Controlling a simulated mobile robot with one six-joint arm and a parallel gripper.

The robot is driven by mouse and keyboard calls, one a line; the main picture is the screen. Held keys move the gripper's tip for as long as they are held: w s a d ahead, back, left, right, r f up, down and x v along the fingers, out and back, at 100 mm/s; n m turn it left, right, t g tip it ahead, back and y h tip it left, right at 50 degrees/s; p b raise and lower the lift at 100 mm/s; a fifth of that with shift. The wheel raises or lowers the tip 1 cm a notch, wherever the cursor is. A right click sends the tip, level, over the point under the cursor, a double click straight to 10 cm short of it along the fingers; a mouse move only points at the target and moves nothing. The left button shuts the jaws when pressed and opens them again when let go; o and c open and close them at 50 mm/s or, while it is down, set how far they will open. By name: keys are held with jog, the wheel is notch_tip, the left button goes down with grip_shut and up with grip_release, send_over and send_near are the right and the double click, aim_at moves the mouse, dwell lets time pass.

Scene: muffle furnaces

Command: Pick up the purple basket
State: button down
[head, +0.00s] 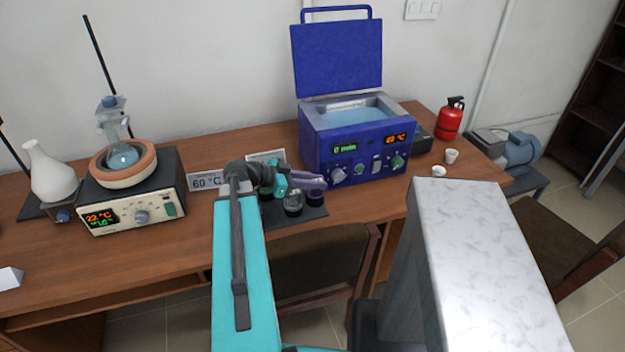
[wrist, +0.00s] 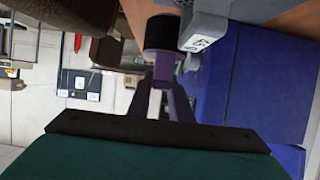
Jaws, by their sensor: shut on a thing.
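My gripper (head: 314,183) reaches over a small dark tray (head: 292,221) on the bench, in front of the blue water bath. In the wrist view my gripper's fingers (wrist: 165,82) close together on a narrow purple part. Just beyond the fingertips is a dark, round body that I take to be the purple basket (wrist: 162,33). In the head view my gripper largely hides it, and I cannot tell whether it is clear of the tray. A glass-like container with a dark base (head: 293,203) stands on the tray just left of my gripper.
The blue water bath (head: 350,140) stands behind with its lid (head: 338,58) up. A heating mantle (head: 125,195) with a flask is at left, beside a white vase (head: 50,172). Small white cups (head: 451,156) and a red extinguisher (head: 450,118) are at right. A chair (head: 315,270) stands under the front edge.

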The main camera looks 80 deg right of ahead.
jog(key=shift+s+a, duration=0.3)
jog(key=shift+a, duration=0.4)
jog(key=shift+s+a+r+p, duration=0.15)
jog(key=shift+a+r+p, duration=0.15)
jog(key=shift+p, duration=0.1)
jog(key=shift+s+a+p, duration=0.4)
jog(key=shift+a+p, duration=0.2)
jog(key=shift+a, duration=0.15)
jog(key=shift+f, duration=0.1)
